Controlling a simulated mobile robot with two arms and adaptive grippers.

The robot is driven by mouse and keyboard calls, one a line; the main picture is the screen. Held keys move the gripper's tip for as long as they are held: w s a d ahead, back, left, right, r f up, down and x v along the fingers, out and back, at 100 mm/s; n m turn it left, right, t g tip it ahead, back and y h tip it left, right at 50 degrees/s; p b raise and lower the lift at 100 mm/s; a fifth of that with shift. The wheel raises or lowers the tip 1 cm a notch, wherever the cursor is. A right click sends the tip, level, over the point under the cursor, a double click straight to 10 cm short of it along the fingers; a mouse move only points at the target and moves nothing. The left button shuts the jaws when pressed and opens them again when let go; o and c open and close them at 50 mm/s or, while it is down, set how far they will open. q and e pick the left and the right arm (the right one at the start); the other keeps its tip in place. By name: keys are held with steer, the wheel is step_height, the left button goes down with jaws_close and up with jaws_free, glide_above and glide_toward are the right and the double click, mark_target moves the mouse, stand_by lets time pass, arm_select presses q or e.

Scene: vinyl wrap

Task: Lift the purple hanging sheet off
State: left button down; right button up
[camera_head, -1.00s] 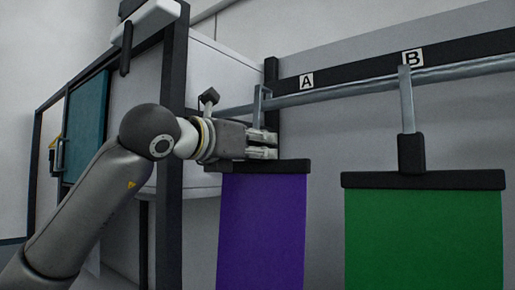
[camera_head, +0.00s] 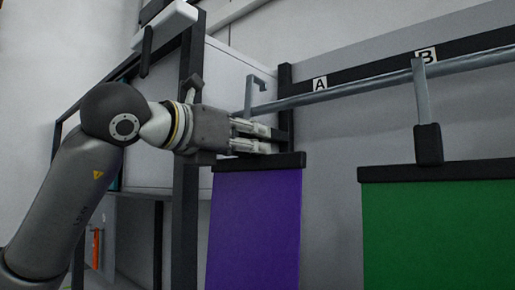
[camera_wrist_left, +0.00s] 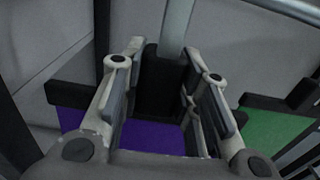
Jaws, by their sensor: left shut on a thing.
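The purple sheet (camera_head: 255,225) hangs from a black top bar (camera_head: 262,162) with a grey metal hook (camera_head: 249,97) above it. My left gripper (camera_head: 268,140) is level, just above that bar, and shut on the hanger's black block. In the left wrist view the black block (camera_wrist_left: 160,85) sits between the two fingers, with the purple sheet (camera_wrist_left: 150,135) below. The hook's bent top stands above the left part of the rail (camera_head: 370,85), near label A (camera_head: 320,84). I cannot tell whether hook and rail touch. My right gripper is not in view.
A green sheet (camera_head: 440,235) hangs to the right on its own hook (camera_head: 421,95), under label B (camera_head: 427,55). A dark frame post (camera_head: 187,130) and a white cabinet (camera_head: 230,75) stand close behind my left arm. A gap separates the two sheets.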

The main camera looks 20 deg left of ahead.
arm_select(q)
steer(key=b+v, duration=0.1)
steer(key=v, duration=0.5)
steer(key=shift+s+b, duration=0.2)
steer(key=shift+b, duration=0.1)
stand_by(0.5)
